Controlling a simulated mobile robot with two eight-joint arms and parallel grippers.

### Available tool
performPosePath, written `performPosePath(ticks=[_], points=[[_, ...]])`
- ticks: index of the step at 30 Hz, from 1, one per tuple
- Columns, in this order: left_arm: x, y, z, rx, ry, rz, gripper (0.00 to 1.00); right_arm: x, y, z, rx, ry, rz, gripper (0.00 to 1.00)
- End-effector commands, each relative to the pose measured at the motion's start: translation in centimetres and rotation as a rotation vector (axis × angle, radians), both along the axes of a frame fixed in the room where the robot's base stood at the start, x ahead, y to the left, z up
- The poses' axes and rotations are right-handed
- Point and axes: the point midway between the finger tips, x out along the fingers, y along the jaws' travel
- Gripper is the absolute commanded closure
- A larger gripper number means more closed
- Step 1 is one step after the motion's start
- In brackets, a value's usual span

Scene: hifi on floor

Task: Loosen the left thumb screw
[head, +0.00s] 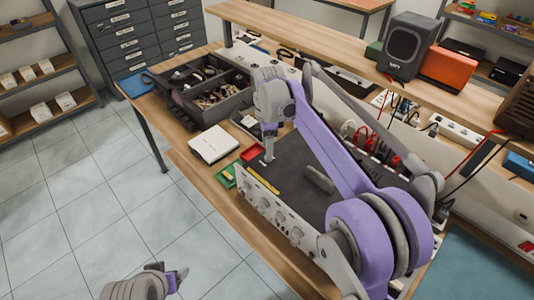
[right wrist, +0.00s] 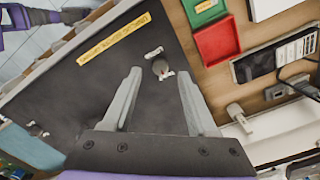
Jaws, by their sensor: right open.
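The hifi unit (head: 300,205) lies on the workbench with its dark top up and its knobbed front panel facing the floor side. In the right wrist view its dark top (right wrist: 75,105) has a yellow label (right wrist: 113,38) and a small round thumb screw (right wrist: 160,68) with pale marks beside it. My right gripper (head: 268,158) points down over the top near the label; its open fingers (right wrist: 159,74) appear on both sides of that screw. I cannot tell their height above it. My left gripper (head: 177,279) is low over the floor, its jaws unclear.
A red tray (head: 252,153) and a green tray (head: 226,176) lie beside the unit. A white box (head: 213,145) and a dark tool organizer (head: 197,85) stand further along the bench. A speaker (head: 405,45) stands on the raised shelf. The floor at left is clear.

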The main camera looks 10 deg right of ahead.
Motion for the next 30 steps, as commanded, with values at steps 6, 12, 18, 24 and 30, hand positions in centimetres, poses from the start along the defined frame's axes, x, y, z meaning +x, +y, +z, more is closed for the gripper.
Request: performPosePath(ticks=[6, 12, 18, 24, 30], points=[[-0.1, 0.0, -0.2, 0.0, 0.002, 0.0, 0.3, 0.0, 0.0, -2.4, 0.0, 0.0, 0.0, 0.42], [-0.1, 0.0, -0.2, 0.0, 0.002, 0.0, 0.3, 0.0, 0.0, -2.8, 0.0, -0.001, 0.0, 0.42], [-0.1, 0.0, -0.2, 0.0, 0.002, 0.0, 0.3, 0.0, 0.0, -2.8, 0.0, -0.001, 0.0, 0.51], [-0.1, 0.0, -0.2, 0.0, 0.002, 0.0, 0.3, 0.0, 0.0, -2.8, 0.0, -0.001, 0.001, 0.87], [-0.1, 0.0, -0.2, 0.0, 0.002, 0.0, 0.3, 0.0, 0.0, -2.8, 0.0, -0.001, 0.0, 1.0]])
